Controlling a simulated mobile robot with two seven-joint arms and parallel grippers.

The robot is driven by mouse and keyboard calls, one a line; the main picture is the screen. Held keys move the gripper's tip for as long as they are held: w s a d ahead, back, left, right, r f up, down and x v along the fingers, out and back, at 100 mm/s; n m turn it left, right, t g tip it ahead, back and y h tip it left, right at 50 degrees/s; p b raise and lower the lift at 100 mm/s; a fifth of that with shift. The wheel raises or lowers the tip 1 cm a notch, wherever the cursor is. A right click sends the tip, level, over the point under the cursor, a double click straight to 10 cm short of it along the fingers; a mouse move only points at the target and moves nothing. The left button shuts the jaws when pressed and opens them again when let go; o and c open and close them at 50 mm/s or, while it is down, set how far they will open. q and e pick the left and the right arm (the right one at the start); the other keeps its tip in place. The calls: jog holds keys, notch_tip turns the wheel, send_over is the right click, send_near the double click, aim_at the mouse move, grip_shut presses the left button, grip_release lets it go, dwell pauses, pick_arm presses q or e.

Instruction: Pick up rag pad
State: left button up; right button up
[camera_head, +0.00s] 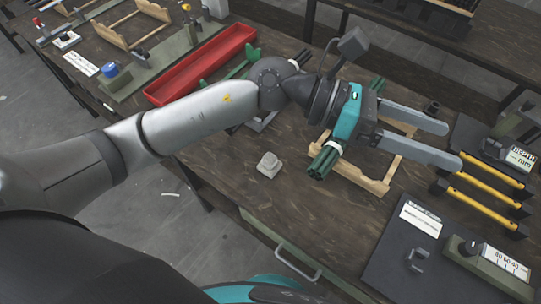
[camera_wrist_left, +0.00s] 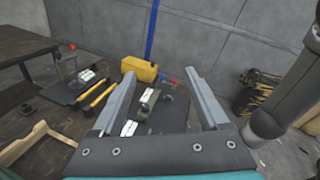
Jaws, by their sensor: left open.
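A small pale grey lump, which looks like the rag pad (camera_head: 268,163), lies on the dark wooden table (camera_head: 225,150) in the head view. It is left of and nearer than my left gripper (camera_head: 452,146), with bare wood around it. My left gripper is open and empty, held over the table and pointing right, away from the pad. Its two grey fingers also show in the left wrist view (camera_wrist_left: 160,78), with nothing between them. The pad is not visible in the wrist view. My right gripper is not in view.
A wooden frame (camera_head: 368,184) with dark green rods (camera_head: 325,160) lies beneath my left gripper. Yellow bars (camera_head: 485,190) and a dark mat (camera_head: 385,262) with a gauge lie to the right. A red tray (camera_head: 200,65) lies beyond my left arm. A drawer handle (camera_head: 297,263) juts from the table front.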

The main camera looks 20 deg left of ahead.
pick_arm(q)
jog(key=w+a+f+m+y, duration=0.1)
jog(key=a+f+m+y, duration=0.4)
jog(key=f, duration=0.4)
jog(key=m+t+y, duration=0.1)
jog(key=m+y, duration=0.1)
jog(key=y, duration=1)
send_over(270, 157)
notch_tip(270, 157, down, 6)
jog(key=f, duration=0.6)
jog(key=f+b, duration=0.1)
jog(key=f, duration=0.1)
jog(key=shift+s+a+f, duration=0.25)
jog(key=shift+a+f, duration=0.1)
jog(key=shift+f, duration=0.05)
jog(key=shift+w+d+f+b, duration=0.1)
jog(key=shift+d+f+b, duration=0.1)
jog(key=shift+f, duration=1.35)
jog(key=shift+w+d+f+b, duration=0.1)
jog(key=shift+d+f+b, duration=0.1)
jog(key=shift+f, duration=1.35)
grip_shut()
